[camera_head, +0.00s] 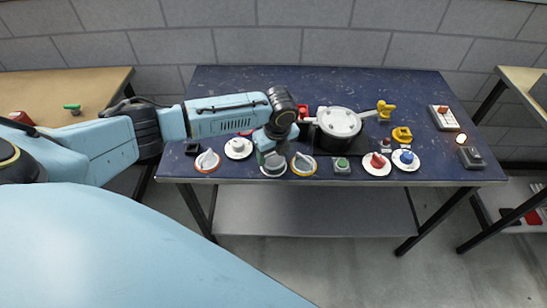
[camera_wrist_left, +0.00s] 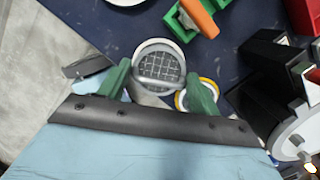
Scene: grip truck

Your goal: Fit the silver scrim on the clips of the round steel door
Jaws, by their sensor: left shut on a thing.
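The silver scrim (camera_wrist_left: 160,66) is a round disc with a grey mesh and a pale rim. In the left wrist view it sits between the green fingers of my left gripper (camera_wrist_left: 160,88), which is shut on it. In the head view my left gripper (camera_head: 272,158) points down at the table's front part, with the scrim (camera_head: 273,171) partly hidden under it. I cannot tell whether the scrim still touches the table. The round steel door (camera_head: 339,121) lies on a black body to the right of the gripper; part of it shows in the wrist view (camera_wrist_left: 298,136). Its clips are too small to make out. My right gripper is not in view.
The dark blue table (camera_head: 230,80) is clear at the back.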

